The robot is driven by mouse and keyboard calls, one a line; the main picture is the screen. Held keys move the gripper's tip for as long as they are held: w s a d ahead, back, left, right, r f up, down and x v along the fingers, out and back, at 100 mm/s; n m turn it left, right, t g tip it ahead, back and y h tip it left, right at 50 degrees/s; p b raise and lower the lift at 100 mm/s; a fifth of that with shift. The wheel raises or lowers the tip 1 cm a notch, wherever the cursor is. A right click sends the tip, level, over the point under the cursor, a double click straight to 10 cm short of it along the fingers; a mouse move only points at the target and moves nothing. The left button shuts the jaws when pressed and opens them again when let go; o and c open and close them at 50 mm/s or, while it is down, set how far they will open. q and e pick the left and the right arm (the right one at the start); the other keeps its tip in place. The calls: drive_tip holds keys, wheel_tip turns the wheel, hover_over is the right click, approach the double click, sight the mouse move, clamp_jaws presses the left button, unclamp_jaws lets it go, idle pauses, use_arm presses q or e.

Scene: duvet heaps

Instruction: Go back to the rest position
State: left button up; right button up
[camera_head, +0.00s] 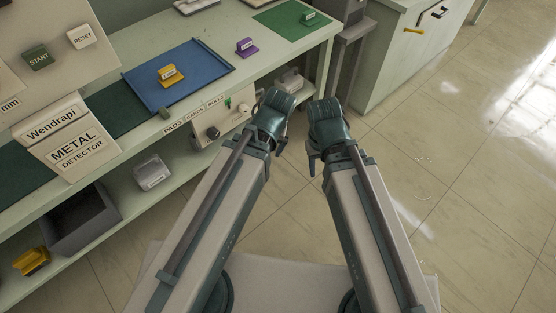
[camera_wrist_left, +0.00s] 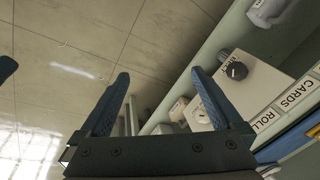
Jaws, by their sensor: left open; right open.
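My left gripper (camera_head: 276,112) and my right gripper (camera_head: 328,122) are side by side in the head view, apart from each other, in front of the bench. Both arms reach forward from the bottom of the picture. In the left wrist view the two blue fingers of my left gripper (camera_wrist_left: 160,74) stand wide apart with nothing between them. The right gripper's fingers are mostly hidden by its own body; it shows nothing held.
A grey bin (camera_head: 83,222) sits on the lower shelf. Floor (camera_head: 470,170) on the right is clear.

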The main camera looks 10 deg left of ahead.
use_arm(q)
drive_tip(key=s+d+m+g+h, duration=0.1)
drive_tip(key=s+d+m, duration=0.2)
drive_tip(key=s+d, duration=0.1)
drive_tip(key=shift+s+d+f+g, duration=0.3)
drive_tip(key=shift+s+d+g, duration=0.1)
drive_tip(key=shift+d, duration=0.2)
wheel_tip(320, 180, up, 12)
drive_tip(key=p, duration=1.2)
